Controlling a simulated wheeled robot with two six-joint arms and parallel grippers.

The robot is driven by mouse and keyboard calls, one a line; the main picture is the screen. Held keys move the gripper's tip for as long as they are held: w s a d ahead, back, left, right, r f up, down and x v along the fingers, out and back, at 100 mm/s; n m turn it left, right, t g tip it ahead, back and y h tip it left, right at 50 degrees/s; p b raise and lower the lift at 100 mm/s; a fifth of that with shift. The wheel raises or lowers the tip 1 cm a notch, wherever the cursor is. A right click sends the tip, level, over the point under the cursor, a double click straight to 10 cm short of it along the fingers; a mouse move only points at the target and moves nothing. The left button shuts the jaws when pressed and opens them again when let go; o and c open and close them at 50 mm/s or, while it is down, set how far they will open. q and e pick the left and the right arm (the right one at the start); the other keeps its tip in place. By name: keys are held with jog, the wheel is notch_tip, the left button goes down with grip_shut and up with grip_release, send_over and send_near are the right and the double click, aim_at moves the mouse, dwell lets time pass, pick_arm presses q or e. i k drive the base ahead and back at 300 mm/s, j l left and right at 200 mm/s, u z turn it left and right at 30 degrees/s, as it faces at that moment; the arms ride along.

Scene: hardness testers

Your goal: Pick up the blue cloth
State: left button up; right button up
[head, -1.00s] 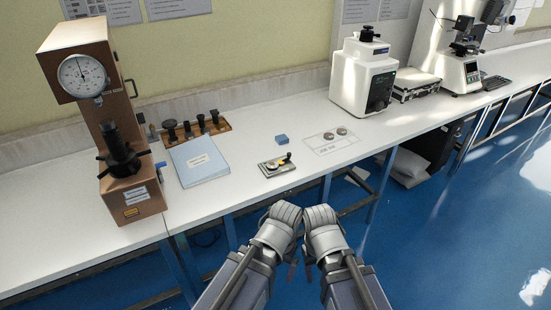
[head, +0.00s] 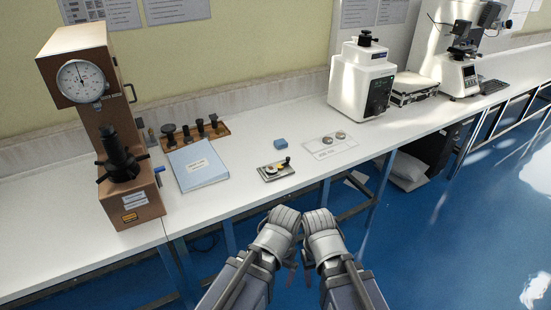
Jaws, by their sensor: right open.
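The blue cloth (head: 281,144) is a small, folded-looking blue piece lying on the white bench top, near the middle of the head view. My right gripper (head: 308,266) is at the bottom centre, in front of the bench and well apart from the cloth. It is open, with nothing seen in it. My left gripper (head: 291,270) is close beside it, also away from the cloth. Its fingers are mostly hidden by my wrist, so its opening cannot be made out.
Close around the cloth on the bench (head: 240,207) are a small tray with parts (head: 268,176), a white sheet with two round pieces (head: 345,151) and a blue folder (head: 197,165). A brown tester (head: 135,200) stands left, a white machine (head: 352,85) right.

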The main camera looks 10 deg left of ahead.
aim_at(281, 143)
jog(key=i+z, duration=0.3)
jog(key=i, duration=0.25)
jog(key=i+j+z, duration=0.15)
jog(key=i+z, duration=0.15)
jog(key=i, duration=0.25)
jog(key=i+j+z, duration=0.3)
jog(key=i, duration=0.25)
